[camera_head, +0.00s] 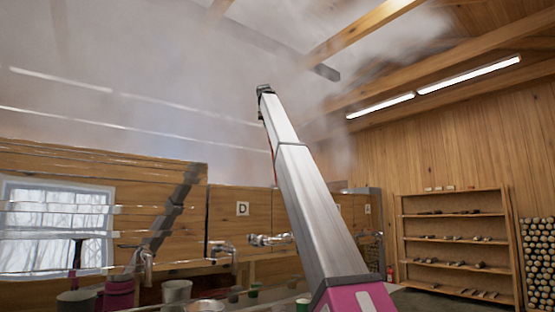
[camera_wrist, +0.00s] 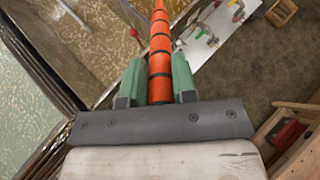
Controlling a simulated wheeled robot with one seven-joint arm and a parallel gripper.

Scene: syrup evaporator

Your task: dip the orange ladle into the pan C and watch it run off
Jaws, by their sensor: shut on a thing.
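In the wrist view my gripper (camera_wrist: 158,82) has its two green fingers shut on the orange handle of the ladle (camera_wrist: 160,42). The handle has black bands and runs straight away from the fingers past the top edge. The ladle's bowl is out of view. Pale yellow-green liquid fills a pan (camera_wrist: 25,115) at the left, and browner liquid shows in another pan section (camera_wrist: 105,40) above it. No letter shows on either, so I cannot tell which is pan C. In the head view my arm rises through the middle; the gripper and ladle cannot be made out there.
A metal rim (camera_wrist: 45,65) divides the liquids. A white board with valves (camera_wrist: 215,30) and a wooden crate (camera_wrist: 280,12) lie right of the ladle. In the head view, steam hangs overhead. A D sign (camera_head: 243,208), taps (camera_head: 222,250) and shelves (camera_head: 455,240) stand around.

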